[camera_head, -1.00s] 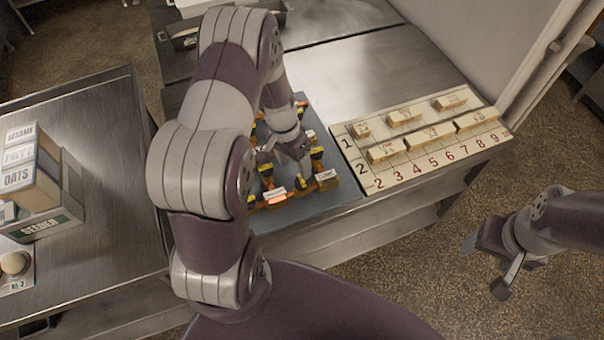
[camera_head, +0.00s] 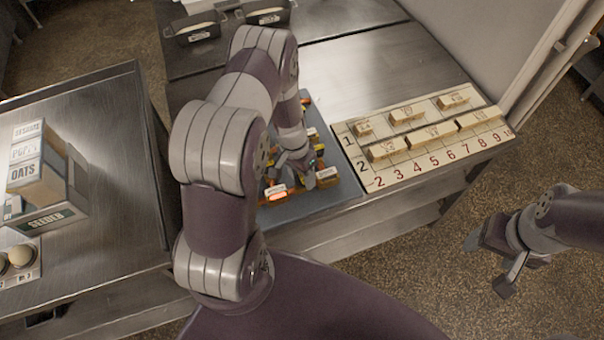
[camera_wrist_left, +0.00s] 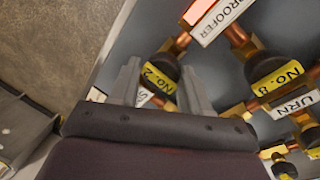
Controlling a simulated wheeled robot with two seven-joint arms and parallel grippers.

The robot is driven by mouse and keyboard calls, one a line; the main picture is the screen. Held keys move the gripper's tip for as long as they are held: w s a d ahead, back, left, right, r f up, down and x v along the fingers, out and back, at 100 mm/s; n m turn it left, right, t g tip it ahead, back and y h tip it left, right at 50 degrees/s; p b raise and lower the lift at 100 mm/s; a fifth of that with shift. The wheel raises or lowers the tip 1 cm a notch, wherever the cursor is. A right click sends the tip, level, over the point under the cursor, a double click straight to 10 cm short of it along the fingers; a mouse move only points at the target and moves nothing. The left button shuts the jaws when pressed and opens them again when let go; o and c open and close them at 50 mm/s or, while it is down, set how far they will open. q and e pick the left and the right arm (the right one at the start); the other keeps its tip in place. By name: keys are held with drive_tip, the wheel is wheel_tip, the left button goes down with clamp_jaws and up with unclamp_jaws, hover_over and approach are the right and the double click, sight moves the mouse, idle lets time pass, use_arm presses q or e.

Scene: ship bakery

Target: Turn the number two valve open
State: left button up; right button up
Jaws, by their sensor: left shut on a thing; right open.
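The number two valve (camera_wrist_left: 160,76) has a dark knob with a yellow "No. 2" label, and it lies between the fingers of my left gripper (camera_wrist_left: 162,88) in the left wrist view. My left gripper is shut on it. In the head view my left gripper (camera_head: 305,180) is low over the front part of the grey valve board (camera_head: 350,190), and my arm hides much of the board. The No. 8 valve (camera_wrist_left: 272,72) is to the right in the wrist view. My right gripper (camera_head: 487,262) is open and empty over the floor.
The board carries copper pipes, more valves, a PROOFER label (camera_wrist_left: 220,18) and a URN label (camera_wrist_left: 296,104). A numbered rack (camera_head: 425,165) with pale blocks stands right of the board.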

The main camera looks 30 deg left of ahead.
use_arm(q)
drive_tip(key=n+t+b, duration=0.1)
drive_tip(key=n+b, duration=0.2)
drive_tip(key=n, duration=0.1)
drive_tip(key=shift+a+f, duration=0.1)
drive_tip(key=shift+f, duration=0.05)
drive_tip(key=n+t+b, duration=0.1)
drive_tip(key=n+b, duration=0.2)
drive_tip(key=n, duration=0.2)
drive_tip(key=shift+s+n, duration=0.15)
drive_tip(key=shift+n, duration=0.15)
drive_tip(key=n+y+b, duration=0.1)
drive_tip(key=n, duration=0.2)
drive_tip(key=shift+s+n, duration=0.1)
drive_tip(key=shift+n, duration=0.3)
drive_tip(key=shift+s+n+t+y, duration=0.1)
drive_tip(key=shift+n+t+y, duration=0.3)
drive_tip(key=shift+n, duration=1.8)
drive_tip(key=o, duration=1)
drive_tip(key=shift+s+d, duration=0.1)
drive_tip(key=shift+d, duration=0.1)
drive_tip(key=shift+r, duration=0.25)
